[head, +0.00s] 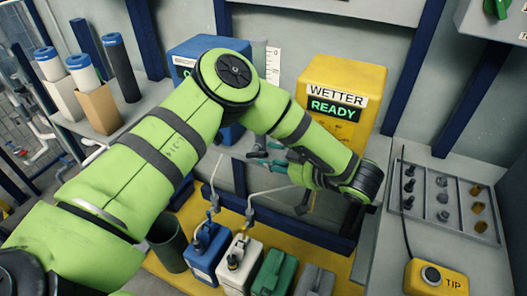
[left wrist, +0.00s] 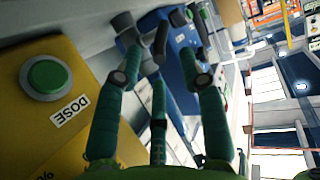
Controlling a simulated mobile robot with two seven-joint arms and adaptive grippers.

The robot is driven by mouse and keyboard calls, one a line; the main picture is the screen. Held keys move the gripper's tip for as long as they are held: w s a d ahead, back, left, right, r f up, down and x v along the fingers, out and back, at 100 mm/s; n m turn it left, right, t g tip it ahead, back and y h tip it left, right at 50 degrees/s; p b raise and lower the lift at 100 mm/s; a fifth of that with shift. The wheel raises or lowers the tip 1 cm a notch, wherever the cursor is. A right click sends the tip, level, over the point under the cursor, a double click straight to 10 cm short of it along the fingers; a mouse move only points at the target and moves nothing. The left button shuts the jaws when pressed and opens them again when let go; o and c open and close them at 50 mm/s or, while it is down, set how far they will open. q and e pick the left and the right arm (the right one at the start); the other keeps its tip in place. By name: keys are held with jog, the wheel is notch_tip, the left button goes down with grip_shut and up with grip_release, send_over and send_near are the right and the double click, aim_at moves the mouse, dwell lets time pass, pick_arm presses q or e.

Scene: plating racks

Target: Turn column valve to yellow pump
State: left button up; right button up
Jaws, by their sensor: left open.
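The yellow pump (head: 345,80), labelled WETTER and READY, stands at the back right of centre. In the left wrist view a yellow box (left wrist: 75,125) with a green DOSE button fills the left side. My left gripper (head: 265,155) reaches in front of the wall below the pumps, its teal fingers pointing left. In the left wrist view its fingers (left wrist: 165,60) are spread open. A dark grey valve-like fitting with a handle (left wrist: 161,42) shows between and beyond the fingertips; I cannot tell whether they touch it. My arm hides much of it in the head view. My right gripper is out of view.
A blue pump (head: 205,48) stands behind my left arm. Below are a blue canister (head: 207,255), a white canister (head: 238,262) and a green canister (head: 273,272). A grey rack (head: 425,200) of fittings and a yellow TIP box (head: 437,279) are at the right.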

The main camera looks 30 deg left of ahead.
aim_at(265, 153)
pick_arm(q)
jog(key=x, duration=0.2)
jog(key=shift+a+f, duration=0.15)
jog(key=shift+a, duration=0.2)
jog(key=shift+w+a+f, duration=0.1)
jog(key=shift+w+a, duration=0.05)
jog(key=shift+a, duration=0.15)
grip_shut()
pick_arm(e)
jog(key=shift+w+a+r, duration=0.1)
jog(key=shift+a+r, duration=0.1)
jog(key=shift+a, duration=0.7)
